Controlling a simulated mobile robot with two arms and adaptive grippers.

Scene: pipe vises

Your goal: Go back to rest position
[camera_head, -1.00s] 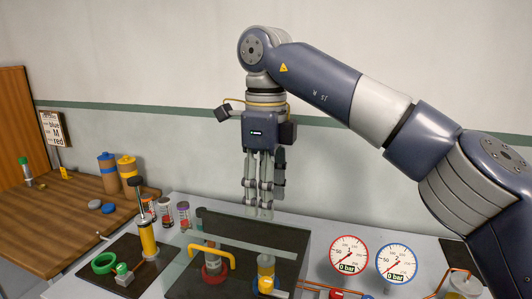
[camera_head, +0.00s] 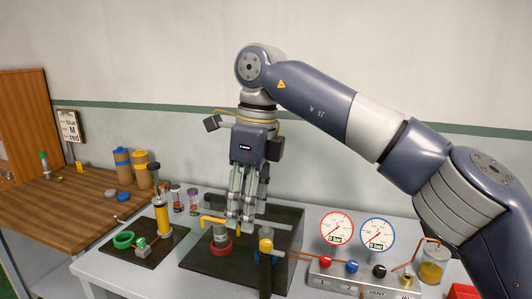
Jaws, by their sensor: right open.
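My right gripper (camera_head: 241,222) hangs pointing down in the head view, its arm coming in from the right. Its fingers are open and I see nothing held between them. The fingertips appear in front of the dark box-like housing (camera_head: 283,228) on the bench, close to a grey vise with a red base (camera_head: 220,246) and a yellow pipe (camera_head: 212,220). I cannot tell whether they touch anything. A second vise with a yellow body (camera_head: 266,246) stands to the right of them. My left gripper is not in view.
A grey bench (camera_head: 98,266) carries a yellow pump (camera_head: 162,216), a green ring (camera_head: 124,240), a red gauge (camera_head: 336,228), a blue gauge (camera_head: 376,233), a valve panel (camera_head: 350,279) and a jar (camera_head: 431,268). A wooden table (camera_head: 50,215) stands left. The wall above is clear.

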